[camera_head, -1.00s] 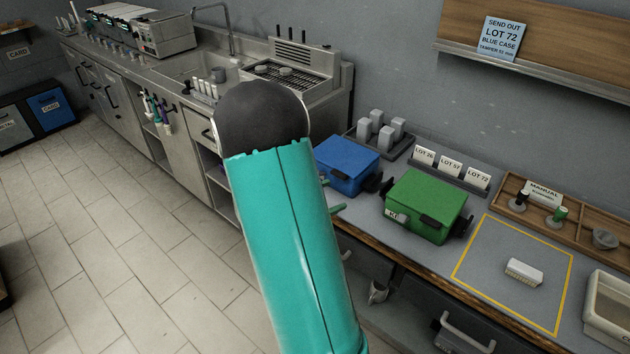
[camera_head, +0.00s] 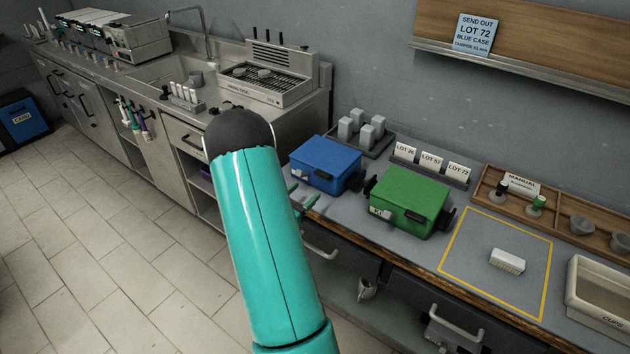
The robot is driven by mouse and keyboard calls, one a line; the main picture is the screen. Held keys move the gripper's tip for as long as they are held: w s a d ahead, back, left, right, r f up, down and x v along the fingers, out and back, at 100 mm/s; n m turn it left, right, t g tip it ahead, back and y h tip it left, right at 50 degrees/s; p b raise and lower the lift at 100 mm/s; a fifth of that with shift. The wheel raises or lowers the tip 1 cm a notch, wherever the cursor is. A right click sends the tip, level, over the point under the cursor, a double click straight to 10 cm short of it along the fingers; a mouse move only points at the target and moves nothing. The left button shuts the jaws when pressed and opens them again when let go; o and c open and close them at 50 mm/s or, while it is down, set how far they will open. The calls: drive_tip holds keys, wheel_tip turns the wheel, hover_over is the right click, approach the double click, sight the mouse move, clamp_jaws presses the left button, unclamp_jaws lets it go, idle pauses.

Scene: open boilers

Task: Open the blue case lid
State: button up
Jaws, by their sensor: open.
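The blue case (camera_head: 326,160) sits on the grey bench, left of the green case, with its lid down. A dark latch shows on its front. My teal arm with its dark rounded joint fills the middle of the view. My gripper (camera_head: 303,196) shows only as two teal finger ends beyond the arm, just in front of the blue case at the bench edge. The fingers are apart with nothing seen between them; the rest is hidden by the arm. I cannot tell whether they touch the case.
A green case (camera_head: 409,202) stands close to the right. Behind are a rack of grey blocks (camera_head: 362,134) and lot cards (camera_head: 431,162). A yellow-outlined area (camera_head: 480,280) holds a small white block (camera_head: 507,260). A cups bin (camera_head: 590,312) is at right. A sink counter stands at left.

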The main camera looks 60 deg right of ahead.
sight(320, 176)
drive_tip(key=d, duration=0.5)
drive_tip(key=s+d, duration=0.1)
drive_tip(key=d, duration=0.1)
drive_tip(key=shift+s+d, duration=0.1)
drive_tip(key=shift+d, duration=0.25)
drive_tip(key=c, duration=1.1)
drive_tip(key=shift+r, duration=0.1)
drive_tip(key=shift+r, duration=0.1)
